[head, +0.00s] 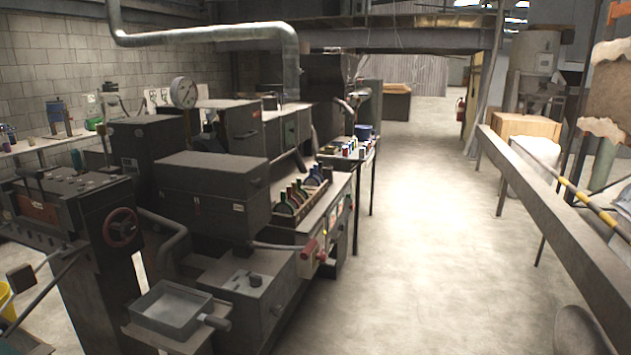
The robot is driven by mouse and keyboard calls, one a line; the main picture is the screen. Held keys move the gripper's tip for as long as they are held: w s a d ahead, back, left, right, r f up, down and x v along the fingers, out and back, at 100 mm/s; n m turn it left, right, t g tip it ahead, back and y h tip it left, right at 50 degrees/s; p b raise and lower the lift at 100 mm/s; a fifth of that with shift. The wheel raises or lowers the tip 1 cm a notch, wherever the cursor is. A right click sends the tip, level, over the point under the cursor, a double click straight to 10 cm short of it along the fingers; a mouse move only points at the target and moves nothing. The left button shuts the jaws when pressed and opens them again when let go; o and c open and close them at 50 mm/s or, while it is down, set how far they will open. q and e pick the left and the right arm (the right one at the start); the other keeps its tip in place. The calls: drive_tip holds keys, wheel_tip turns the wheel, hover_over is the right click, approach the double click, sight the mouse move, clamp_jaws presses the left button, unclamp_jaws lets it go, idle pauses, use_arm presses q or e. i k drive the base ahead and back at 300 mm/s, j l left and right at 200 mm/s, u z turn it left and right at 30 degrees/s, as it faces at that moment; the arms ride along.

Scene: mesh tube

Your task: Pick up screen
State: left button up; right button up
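I cannot make out any object that is clearly the screen in the head view. Neither of my grippers is in view. A dark machine bench (330,205) stands left of centre, with a wooden rack of bottles (300,195) on its top. A small side table (348,157) behind it carries several small coloured items, too small to tell apart.
A machine with a red handwheel (121,226) and a grey metal tray (172,309) stand at the near left. A long beam (545,205) runs along the right, with a wooden box (525,127) beyond it. The concrete aisle (430,240) between is clear.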

sight(317, 175)
drive_tip(key=i+l, duration=0.35)
drive_tip(key=i, duration=0.2)
drive_tip(key=i+l, duration=0.35)
drive_tip(key=i, duration=0.15)
drive_tip(key=i+l, duration=0.3)
drive_tip(key=i, duration=0.25)
drive_tip(key=i+l, duration=0.35)
drive_tip(key=i, duration=0.15)
drive_tip(key=u, duration=0.05)
